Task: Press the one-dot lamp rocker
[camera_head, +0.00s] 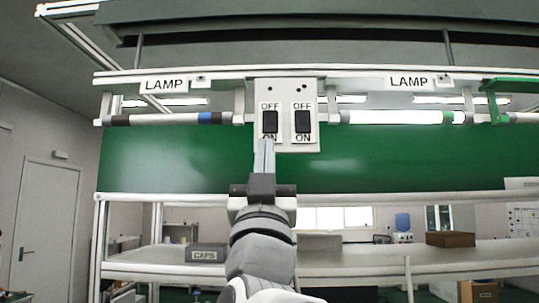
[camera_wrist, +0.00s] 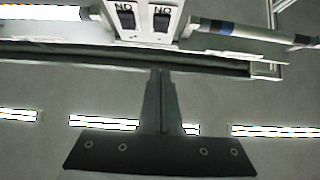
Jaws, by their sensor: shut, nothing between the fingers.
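A white switch plate (camera_head: 286,136) carries two black rockers marked OFF above and ON below. Small dots mark the plate's top; the left rocker (camera_head: 270,122) seems the one-dot one, the right rocker (camera_head: 303,121) the two-dot one. In the wrist view the plate is upside down, with the left rocker (camera_wrist: 161,21) on the right. My gripper (camera_head: 264,146) is shut and empty, fingers pointing up just below the left rocker and partly covering its ON label. In the wrist view my fingertips (camera_wrist: 160,74) lie below the plate; contact cannot be told.
The left lamp tube (camera_head: 165,119) with a blue band looks unlit; the right tube (camera_head: 390,117) with a green band glows. A green panel (camera_head: 400,160) stands behind. A CAPS box (camera_head: 205,253) and a brown box (camera_head: 450,239) rest on the lower shelf.

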